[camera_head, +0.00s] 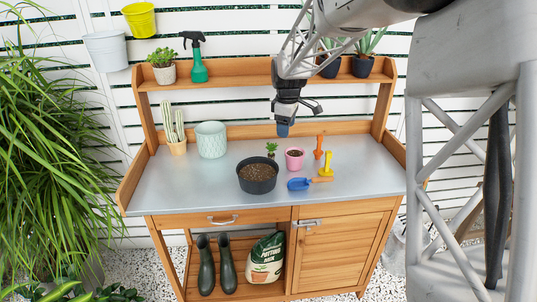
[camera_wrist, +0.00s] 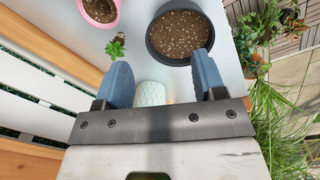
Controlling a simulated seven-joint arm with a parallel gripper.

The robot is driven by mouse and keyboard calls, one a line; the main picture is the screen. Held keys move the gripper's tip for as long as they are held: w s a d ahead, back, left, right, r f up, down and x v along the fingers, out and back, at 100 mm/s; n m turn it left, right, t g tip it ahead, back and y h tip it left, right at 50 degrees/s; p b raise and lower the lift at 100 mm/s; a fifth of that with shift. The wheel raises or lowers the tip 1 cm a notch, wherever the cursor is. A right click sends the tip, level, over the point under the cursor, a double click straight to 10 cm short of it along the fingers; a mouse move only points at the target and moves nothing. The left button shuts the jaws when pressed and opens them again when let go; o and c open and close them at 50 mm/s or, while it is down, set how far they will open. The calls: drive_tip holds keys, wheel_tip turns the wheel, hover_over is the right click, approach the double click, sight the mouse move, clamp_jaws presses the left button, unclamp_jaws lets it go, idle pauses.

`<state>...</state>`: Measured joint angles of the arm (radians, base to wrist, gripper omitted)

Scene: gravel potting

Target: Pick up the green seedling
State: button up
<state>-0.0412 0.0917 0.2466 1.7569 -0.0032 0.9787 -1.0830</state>
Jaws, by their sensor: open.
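In the wrist view the seedling (camera_wrist: 115,47) shows as a small leafy rosette just beyond the left finger, outside the gap between the fingers. My gripper (camera_head: 283,130) points down above the back of the bench, a little right of the seedling and higher than it. Its blue fingers (camera_wrist: 162,66) are apart with nothing held between them.
A blue scoop (camera_head: 300,184), a yellow tool (camera_head: 326,166) and an orange-handled tool (camera_head: 318,148) lie or stand right of the pots. A pale mint pot (camera_head: 211,140) and a cactus pot (camera_head: 178,146) stand at left. The shelf (camera_head: 225,79) runs behind. The bench's front left is clear.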

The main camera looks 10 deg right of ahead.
sight(271, 154)
drive_tip(key=w+a+f+n, duration=0.1)
drive_tip(key=w+f, duration=0.3)
drive_tip(key=w, duration=0.1)
drive_tip(key=w+f+n, duration=0.2)
drive_tip(key=w+f, duration=0.3)
drive_tip(key=w, duration=0.1)
drive_tip(key=w+a+f+n, duration=0.1)
drive_tip(key=w+f+n, duration=0.1)
drive_tip(key=w+f, duration=0.2)
drive_tip(key=shift+w+a+f+g, duration=0.1)
drive_tip(key=shift+w+a+g, duration=0.1)
drive_tip(key=shift+w, duration=0.35)
drive_tip(key=shift+w+a+f+g, duration=0.1)
drive_tip(key=shift+w+a+g, duration=0.1)
drive_tip(key=shift+w, duration=0.3)
drive_tip(key=shift+d+f, duration=0.1)
drive_tip(key=shift+f, duration=1.2)
drive_tip(key=shift+w+f, duration=0.2)
drive_tip(key=shift+f, duration=2.4)
drive_tip(key=shift+c, duration=0.2)
drive_tip(key=c, duration=1)
